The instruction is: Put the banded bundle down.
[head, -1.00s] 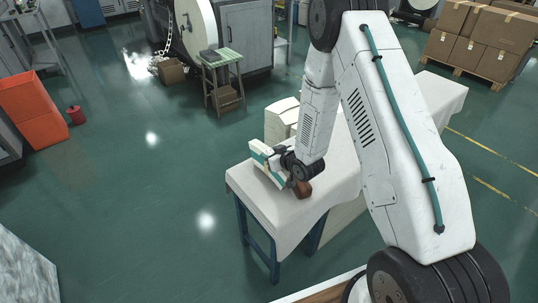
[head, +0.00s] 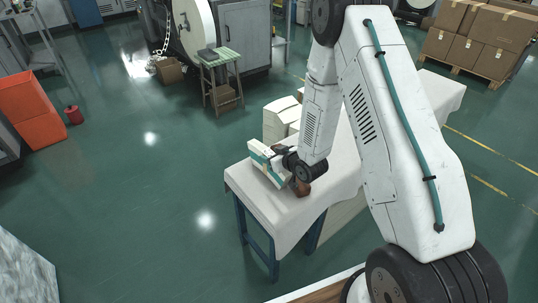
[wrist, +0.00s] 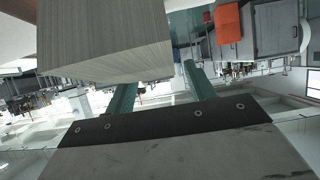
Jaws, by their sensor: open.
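The pale bundle (head: 267,168) with teal beside its white faces is at the near left end of the cloth-covered table (head: 285,222). It looks tilted. I cannot tell its band from my teal fingers there, nor whether it rests fully on the cloth. My gripper (head: 281,160) is right at it. In the wrist view the bundle is a large block with fine layered edges (wrist: 105,40). It covers the tip of the left finger. My open gripper (wrist: 160,75) shows its right finger apart from the block, with a gap between.
A stool (head: 222,80) and an orange bin (head: 32,108) stand on the floor. The floor left of the table is clear.

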